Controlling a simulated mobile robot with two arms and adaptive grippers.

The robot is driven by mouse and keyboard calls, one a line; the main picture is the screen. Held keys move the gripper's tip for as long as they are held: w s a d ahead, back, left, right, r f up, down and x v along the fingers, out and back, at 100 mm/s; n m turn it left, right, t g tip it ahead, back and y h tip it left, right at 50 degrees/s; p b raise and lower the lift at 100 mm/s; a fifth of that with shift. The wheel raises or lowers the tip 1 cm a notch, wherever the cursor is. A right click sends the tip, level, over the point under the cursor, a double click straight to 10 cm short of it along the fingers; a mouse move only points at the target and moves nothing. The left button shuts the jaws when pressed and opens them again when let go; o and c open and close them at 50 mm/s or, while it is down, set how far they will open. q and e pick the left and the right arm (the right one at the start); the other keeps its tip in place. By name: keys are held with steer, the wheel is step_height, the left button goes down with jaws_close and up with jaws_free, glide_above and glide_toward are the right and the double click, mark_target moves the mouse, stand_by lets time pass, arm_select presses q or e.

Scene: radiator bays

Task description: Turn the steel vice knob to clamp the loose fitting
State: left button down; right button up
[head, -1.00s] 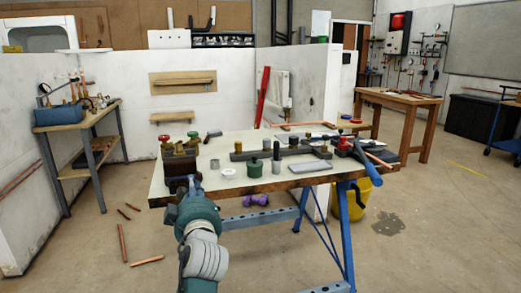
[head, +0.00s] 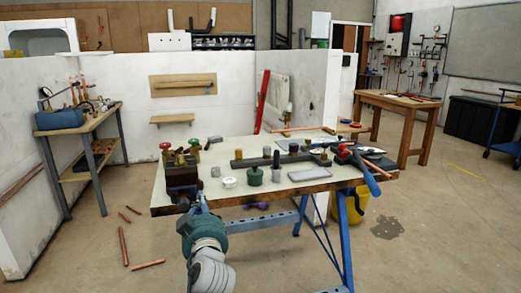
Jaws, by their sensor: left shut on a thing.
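A dark vice (head: 182,177) stands at the left front corner of the workbench (head: 225,196). A small brass-coloured fitting (head: 181,157) shows at its top; I cannot tell how tightly it sits. My left gripper (head: 199,203) is at the front of the vice, by the bench's front edge, with its arm coming up from below. It is shut on the steel vice knob, which its fingers mostly hide. My right gripper is not in view.
A white cap (head: 229,183), a green pot (head: 254,177) and a grey tray (head: 309,174) lie right of the vice. A dark bar with fittings (head: 280,157) runs behind them. Copper pipes (head: 124,245) lie on the floor at left.

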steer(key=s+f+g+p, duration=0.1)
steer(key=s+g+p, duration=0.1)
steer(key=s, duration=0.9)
arm_select(q)
steer(key=m+p, duration=0.2)
steer(key=m, duration=0.2)
steer(key=f+m+p, duration=0.1)
steer(key=m+p, duration=0.1)
steer(key=m, duration=0.2)
steer(key=d+m+p, duration=0.1)
steer(key=m, duration=0.2)
steer(key=shift+s+f+m+p, duration=0.2)
steer(key=shift+m+p, duration=0.2)
steer(key=c, duration=1.6)
jaws_free()
steer(key=shift+a, duration=0.1)
steer(key=shift+c, duration=0.2)
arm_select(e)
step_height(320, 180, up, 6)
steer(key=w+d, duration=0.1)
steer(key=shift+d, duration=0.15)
arm_select(q)
steer(key=v, duration=0.7)
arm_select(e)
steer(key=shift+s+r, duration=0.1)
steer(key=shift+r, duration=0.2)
arm_select(q)
steer(key=shift+r, duration=0.1)
